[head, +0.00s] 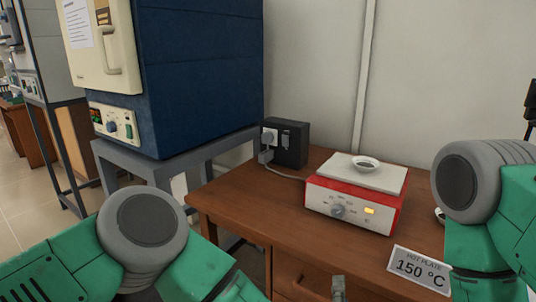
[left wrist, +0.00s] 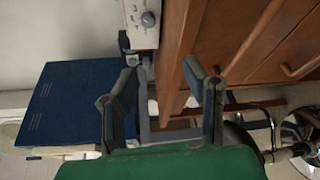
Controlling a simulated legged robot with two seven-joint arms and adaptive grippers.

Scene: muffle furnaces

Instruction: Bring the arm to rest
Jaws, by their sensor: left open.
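My left arm shows at the bottom left of the head view, with a grey joint and green links. My left gripper (left wrist: 160,72) is seen in the left wrist view with its two dark fingers spread apart and nothing between them. It is in front of the wooden desk's edge, apart from it. In the head view a small grey tip shows at the bottom edge, in front of the desk; the rest of the hand is out of frame. My right arm shows at the right of the head view; its gripper is out of frame.
A wooden desk (head: 240,206) bears a red and white hot plate (head: 350,200) with a small white dish (head: 366,164), a black power box (head: 286,145) and a "150 °C" sign (head: 419,268). A blue furnace (head: 200,75) stands on a grey stand (head: 205,160) at left.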

